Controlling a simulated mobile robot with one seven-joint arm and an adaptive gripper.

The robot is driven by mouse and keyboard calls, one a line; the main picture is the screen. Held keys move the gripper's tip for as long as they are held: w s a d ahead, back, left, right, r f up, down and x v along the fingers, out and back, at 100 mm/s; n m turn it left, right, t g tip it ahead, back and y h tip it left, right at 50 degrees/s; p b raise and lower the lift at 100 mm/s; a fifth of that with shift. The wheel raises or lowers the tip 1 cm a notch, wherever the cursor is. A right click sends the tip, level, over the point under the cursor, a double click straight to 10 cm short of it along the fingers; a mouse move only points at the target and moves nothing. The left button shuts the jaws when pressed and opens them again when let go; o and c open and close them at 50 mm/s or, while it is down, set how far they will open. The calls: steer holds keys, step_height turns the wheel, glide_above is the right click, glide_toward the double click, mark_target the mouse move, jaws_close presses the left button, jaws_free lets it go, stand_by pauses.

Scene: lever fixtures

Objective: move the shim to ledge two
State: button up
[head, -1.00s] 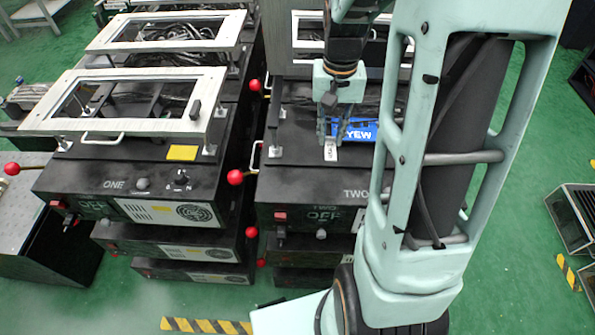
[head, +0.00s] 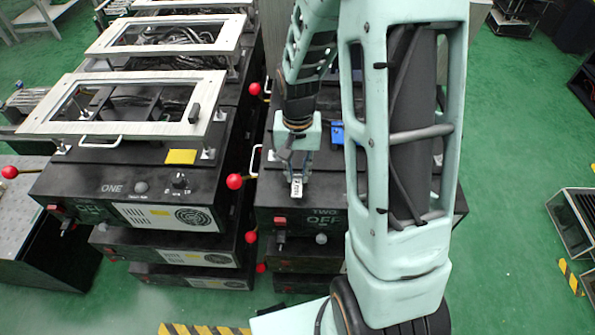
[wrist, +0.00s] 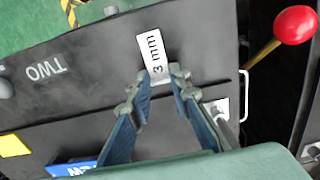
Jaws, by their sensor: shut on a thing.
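The shim (head: 297,188) is a small white plate, marked "3 mm" in the wrist view (wrist: 152,48). My gripper (head: 296,172) is shut on one end of it; in the wrist view the fingertips (wrist: 164,76) pinch its near end. The shim is over the black front top of fixture TWO, ledge two (head: 268,190), above the "TWO" lettering. I cannot tell whether it touches the surface. In the wrist view the bare black ledge (wrist: 90,55) lies beside the shim. My arm hides the right part of fixture TWO in the head view.
A blue block (head: 337,132) lies farther back on fixture TWO. A red-knobbed lever (head: 235,181) stands at its left side, near a white handle (head: 256,158). Fixture ONE (head: 110,185), with a yellow block (head: 181,157) and raised frame, stands to the left.

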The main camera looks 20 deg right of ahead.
mark_target(298, 179)
steer(key=o, duration=0.7)
steer(key=shift+f, duration=0.1)
steer(key=shift+c, duration=0.2)
step_height(298, 179, up, 12)
steer(key=p, duration=0.1)
stand_by(0.4)
